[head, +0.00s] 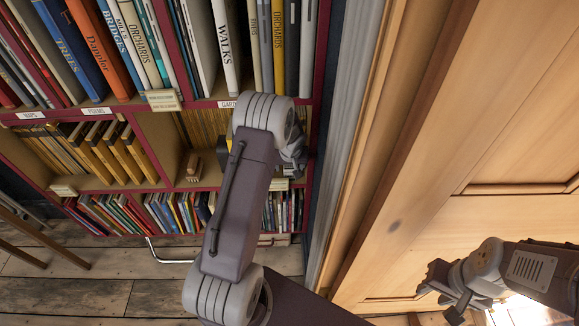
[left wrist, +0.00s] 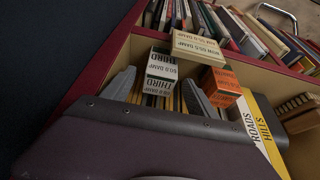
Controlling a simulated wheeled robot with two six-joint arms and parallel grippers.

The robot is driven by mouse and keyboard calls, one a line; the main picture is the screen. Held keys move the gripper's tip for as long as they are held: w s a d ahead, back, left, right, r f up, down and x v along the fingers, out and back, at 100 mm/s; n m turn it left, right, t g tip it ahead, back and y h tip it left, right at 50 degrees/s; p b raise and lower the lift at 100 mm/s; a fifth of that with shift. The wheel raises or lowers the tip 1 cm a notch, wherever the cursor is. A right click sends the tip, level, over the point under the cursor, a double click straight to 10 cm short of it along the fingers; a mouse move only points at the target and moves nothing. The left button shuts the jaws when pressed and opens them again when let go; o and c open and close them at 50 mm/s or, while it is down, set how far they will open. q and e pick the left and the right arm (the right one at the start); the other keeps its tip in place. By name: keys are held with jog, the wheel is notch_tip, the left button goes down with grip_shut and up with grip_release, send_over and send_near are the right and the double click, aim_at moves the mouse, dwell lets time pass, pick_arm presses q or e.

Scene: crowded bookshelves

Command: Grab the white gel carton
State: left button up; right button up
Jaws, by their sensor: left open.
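The white gel carton, a small white box with black print (left wrist: 161,66), stands upright at the shelf front in the left wrist view. My left gripper (left wrist: 160,92) is open, with one grey finger on each side of the carton in the picture. Gaps show between carton and fingers, and I see no contact. An orange carton (left wrist: 222,86) stands just right of the right finger. In the head view my left gripper (head: 293,158) is at the lower shelves, partly hidden by my arm; the white carton is not clear there. My right gripper (head: 452,292) is low at right, away from the shelves.
A cream label card (left wrist: 200,46) sits close beyond the cartons. Shelves of tightly packed books (head: 110,50) fill the left. A wooden door (head: 490,130) is at right.

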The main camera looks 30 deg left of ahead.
pick_arm(q)
jog(key=shift+w+a, duration=0.2)
jog(key=shift+w, duration=0.1)
jog(key=x, duration=0.5)
jog(key=shift+f, duration=0.15)
jog(key=shift+d, duration=0.1)
grip_shut()
jog(key=r, duration=0.2)
jog(key=r+p, duration=0.1)
jog(key=r, duration=0.5)
jog(key=shift+s+p, duration=0.25)
jog(key=shift+p, duration=0.05)
jog(key=s+a+b, duration=0.2)
jog(key=s+b, duration=0.3)
jog(key=s, duration=1.4)
jog(key=shift+s+a+f+b, duration=0.2)
jog(key=shift+a+f+b, duration=0.1)
jog(key=shift+a+f, duration=0.1)
